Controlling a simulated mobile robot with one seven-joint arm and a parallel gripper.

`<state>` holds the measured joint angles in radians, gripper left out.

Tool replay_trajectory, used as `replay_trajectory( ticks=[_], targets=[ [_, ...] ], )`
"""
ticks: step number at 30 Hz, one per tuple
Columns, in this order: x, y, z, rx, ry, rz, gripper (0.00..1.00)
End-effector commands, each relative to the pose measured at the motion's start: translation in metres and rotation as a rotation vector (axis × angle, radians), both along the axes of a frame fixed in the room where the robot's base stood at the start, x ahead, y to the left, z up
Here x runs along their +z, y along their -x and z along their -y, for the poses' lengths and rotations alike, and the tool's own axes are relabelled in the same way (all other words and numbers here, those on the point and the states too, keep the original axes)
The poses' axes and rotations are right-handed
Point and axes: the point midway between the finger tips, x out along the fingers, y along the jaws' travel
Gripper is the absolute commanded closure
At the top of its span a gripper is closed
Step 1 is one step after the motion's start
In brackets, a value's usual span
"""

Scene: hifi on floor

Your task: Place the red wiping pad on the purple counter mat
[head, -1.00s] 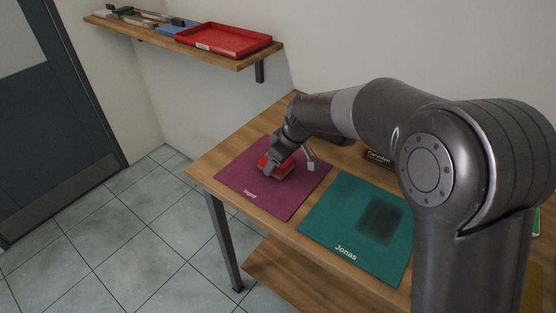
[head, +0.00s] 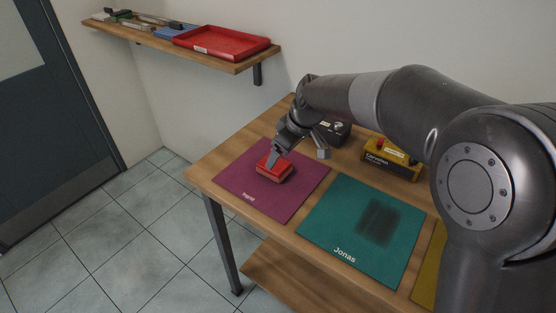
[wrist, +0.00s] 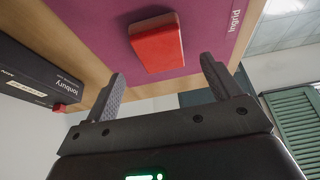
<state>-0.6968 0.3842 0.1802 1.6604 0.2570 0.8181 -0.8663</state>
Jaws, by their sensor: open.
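The red wiping pad (head: 275,168) lies on the purple counter mat (head: 300,196), which is marked "Ingrid". In the wrist view the red pad (wrist: 157,44) rests on the purple mat (wrist: 206,40), within its edges. My gripper (head: 274,157) is just above the pad in the head view. In the wrist view my gripper (wrist: 160,80) has its two fingers wide apart, with the pad beyond the tips and clear space between. It holds nothing.
A teal mat (head: 330,225) marked "Jonas", with a dark patch, lies to the right. A black box (head: 333,131) and a yellow-black box (head: 390,160) stand at the table's back. A wall shelf (head: 240,66) carries a red tray (head: 222,43).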

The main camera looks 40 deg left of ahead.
Motion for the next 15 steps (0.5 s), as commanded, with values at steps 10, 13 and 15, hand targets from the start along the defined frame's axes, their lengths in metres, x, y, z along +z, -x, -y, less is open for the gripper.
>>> replay_trajectory(
  ticks=[10, 13, 15],
  targets=[
    [0.049, -0.001, 0.020, 0.000, -0.001, 0.001, 0.17],
    [0.052, 0.000, 0.021, 0.000, 0.000, -0.001, 0.17],
    [0.052, 0.000, 0.022, 0.000, 0.001, -0.001, 0.17]
  ],
)
